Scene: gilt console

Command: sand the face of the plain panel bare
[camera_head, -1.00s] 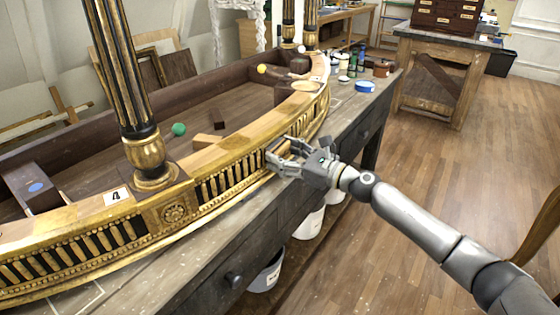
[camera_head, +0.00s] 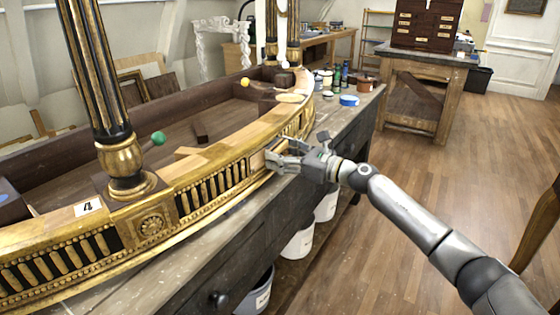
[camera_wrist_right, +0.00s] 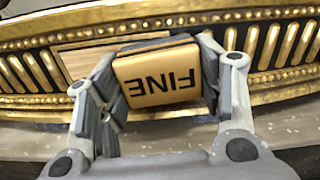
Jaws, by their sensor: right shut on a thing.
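My right gripper (camera_head: 272,160) is shut on a sanding block (camera_wrist_right: 158,75). The block is tan with a darker grey edge and is marked FINE, upside down in the right wrist view. The gripper holds the block up to the front of the curved gilt console. The plain panel (camera_wrist_right: 85,60) shows as brown, grained wood left of the block, inside a gilt frame. The block hides much of the panel, and whether it touches the face I cannot tell. In the head view a sliver of panel (camera_head: 257,161) shows left of the fingers. My left gripper is out of view.
The gilt console (camera_head: 150,225) with slatted panels and a black-gold column (camera_head: 100,80) lies on a grey workbench (camera_head: 190,275). White buckets (camera_head: 298,243) sit below.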

